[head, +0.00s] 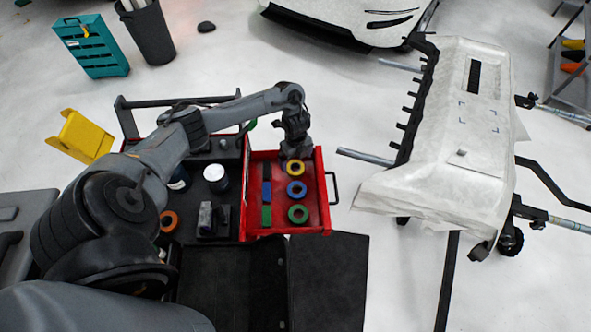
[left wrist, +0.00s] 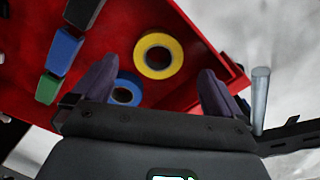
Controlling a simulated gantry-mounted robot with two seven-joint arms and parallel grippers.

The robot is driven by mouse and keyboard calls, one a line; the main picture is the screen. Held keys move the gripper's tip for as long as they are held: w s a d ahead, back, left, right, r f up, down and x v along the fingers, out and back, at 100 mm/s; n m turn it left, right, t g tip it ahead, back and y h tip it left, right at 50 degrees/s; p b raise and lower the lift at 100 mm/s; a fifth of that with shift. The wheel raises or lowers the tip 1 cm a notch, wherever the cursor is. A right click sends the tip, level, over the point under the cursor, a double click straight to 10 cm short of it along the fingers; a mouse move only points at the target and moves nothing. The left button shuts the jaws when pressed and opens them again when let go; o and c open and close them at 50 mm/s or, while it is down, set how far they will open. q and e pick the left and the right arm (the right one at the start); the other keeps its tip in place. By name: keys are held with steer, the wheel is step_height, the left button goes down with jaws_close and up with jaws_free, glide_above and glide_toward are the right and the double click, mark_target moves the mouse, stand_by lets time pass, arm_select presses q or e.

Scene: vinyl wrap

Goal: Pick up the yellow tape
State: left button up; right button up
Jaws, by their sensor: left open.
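The yellow tape (head: 295,167) is a ring lying flat in the red drawer (head: 322,205), at the far end of a row of tape rolls. It also shows in the left wrist view (left wrist: 143,56), ahead of and between my two fingers. My left gripper (head: 294,150) is above the drawer's far end, close to the yellow tape. In the left wrist view the left gripper (left wrist: 158,85) is open with nothing between its fingers. The blue tape (head: 296,189) lies beside the yellow one and is partly hidden by my gripper in the wrist view. My right gripper is not in view.
Small dark, blue and green blocks (head: 266,192) line the drawer's left side. The drawer handle (head: 334,188) sticks out right. A black cart top with cans (head: 216,178) is left; a white-covered panel stand (head: 440,140) is right.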

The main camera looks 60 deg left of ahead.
mark_target(295, 165)
arm_select(q)
step_height(295, 165, down, 4)
steer(key=shift+s+d+f+b, duration=0.15)
steer(key=shift+f+b, duration=0.1)
steer(key=shift+b, duration=0.35)
steer(key=c, duration=1.1)
steer(key=shift+r, duration=0.1)
